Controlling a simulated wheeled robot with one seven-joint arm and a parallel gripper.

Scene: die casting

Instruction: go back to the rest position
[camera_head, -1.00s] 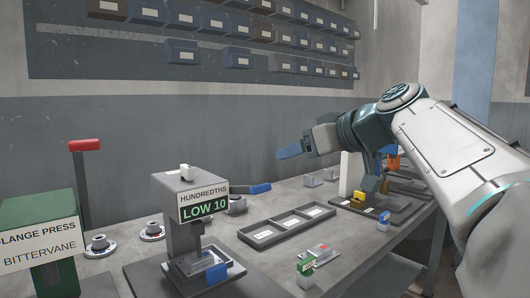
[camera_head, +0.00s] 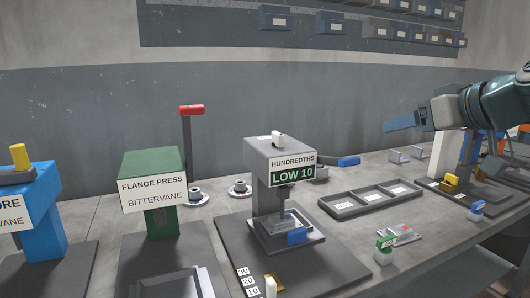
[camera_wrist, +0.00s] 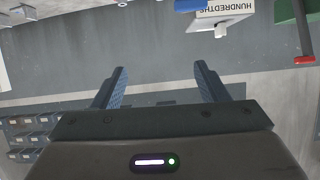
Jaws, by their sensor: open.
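My gripper (camera_head: 405,122) shows at the right of the head view, raised above the bench and pointing left. In the wrist view its two blue fingers (camera_wrist: 160,85) stand wide apart with nothing between them. It is open and empty, and touches nothing that I can see. The gauge stand marked HUNDREDTHS, LOW 10 (camera_head: 283,160) stands on the bench to the left of and below the gripper. Its label also shows upside down at the top of the wrist view (camera_wrist: 222,12).
The bench holds a three-part tray (camera_head: 341,211), the green flange press (camera_head: 150,165) with its red-topped lever, a blue press (camera_head: 45,225) and a flat plate with a green-labelled block (camera_head: 384,247). Wall bins (camera_head: 275,18) hang behind. The air around the gripper looks free.

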